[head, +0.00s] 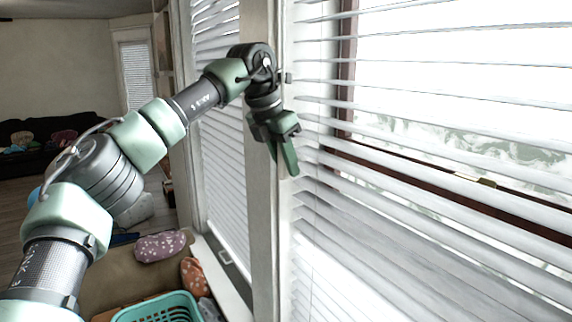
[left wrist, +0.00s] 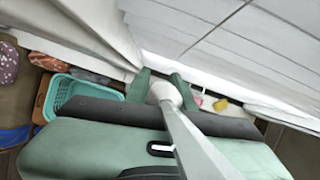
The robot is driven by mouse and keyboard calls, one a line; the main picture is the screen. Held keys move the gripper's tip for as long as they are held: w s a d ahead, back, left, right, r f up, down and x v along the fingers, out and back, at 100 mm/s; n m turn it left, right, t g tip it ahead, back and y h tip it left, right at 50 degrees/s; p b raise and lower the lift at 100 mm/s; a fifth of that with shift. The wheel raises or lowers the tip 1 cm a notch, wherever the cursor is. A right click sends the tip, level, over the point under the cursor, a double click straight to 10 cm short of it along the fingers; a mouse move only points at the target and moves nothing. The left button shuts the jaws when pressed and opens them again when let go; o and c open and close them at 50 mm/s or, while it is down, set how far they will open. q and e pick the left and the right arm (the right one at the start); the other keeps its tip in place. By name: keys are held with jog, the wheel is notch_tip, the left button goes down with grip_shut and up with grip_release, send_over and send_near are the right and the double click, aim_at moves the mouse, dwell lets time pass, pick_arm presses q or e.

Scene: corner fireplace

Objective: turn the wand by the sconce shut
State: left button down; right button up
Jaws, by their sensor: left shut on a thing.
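The white wand (left wrist: 195,135) runs through the left wrist view from the bottom edge up to a thicker rounded part between the fingers. My left gripper (left wrist: 160,84) is shut on it. In the head view the left gripper (head: 284,160) hangs fingers down in front of the window frame, at the left edge of the large blind. The wand cannot be made out there. The large white blind (head: 440,165) has its slats apart, with bright outdoors and a brown bar showing between them. No sconce is seen. My right gripper is not in view.
A second blind (head: 222,150) hangs left of the white post (head: 263,210). Below are a teal basket (head: 160,308), a spotted pink cushion (head: 162,246) and an orange patterned item (head: 194,276). A dark sofa (head: 50,145) stands far left.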

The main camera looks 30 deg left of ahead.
pick_arm(q)
jog(key=shift+f+n+y+b, duration=0.1)
jog(key=shift+n+y+b, duration=0.35)
jog(key=shift+n, duration=0.55)
jog(key=n+y+b, duration=0.1)
jog(key=n, duration=0.1)
jog(key=shift+a+n, duration=0.15)
jog(key=shift+n, duration=0.25)
jog(key=n+y, duration=0.1)
jog(key=n, duration=0.3)
jog(key=shift+a+y+b, duration=0.15)
jog(key=shift+y+b, duration=0.2)
jog(key=n+y, duration=0.1)
jog(key=n, duration=0.2)
jog(key=shift+a+g, duration=0.1)
jog(key=shift+g, duration=0.3)
jog(key=shift+s+a+n+g+y+p, duration=0.15)
jog(key=shift+n+g+y+p, duration=0.3)
jog(key=shift+n, duration=1.45)
jog(key=c, duration=1.3)
grip_release()
jog(key=shift+o, duration=0.5)
jog(key=shift+a, duration=0.1)
